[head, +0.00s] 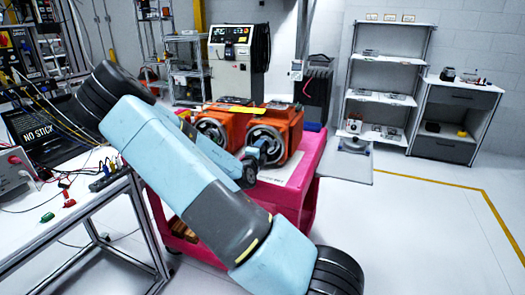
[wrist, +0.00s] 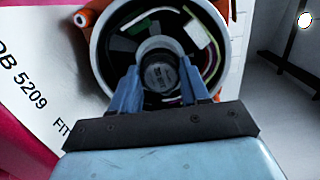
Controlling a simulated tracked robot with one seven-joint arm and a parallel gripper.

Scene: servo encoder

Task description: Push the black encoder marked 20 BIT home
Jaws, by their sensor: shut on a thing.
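In the wrist view, my gripper (wrist: 161,82) has its two blue fingers either side of a dark round encoder (wrist: 160,73) and is shut on it. The encoder carries small print, too blurred to read for sure. It sits in the middle of the round open end of an orange servo motor (wrist: 88,18), with coloured wires around it. How deep it sits cannot be told. In the head view, my gripper (head: 257,150) is at the open end of the right orange motor (head: 290,125); the encoder is hidden there.
A second orange motor (head: 232,117) stands to the left on the pink cart (head: 312,172). A white printed sheet (wrist: 32,100) lies on the cart. A workbench (head: 75,203) with cables is at left. Shelves (head: 385,97) stand at the back right. The floor at right is clear.

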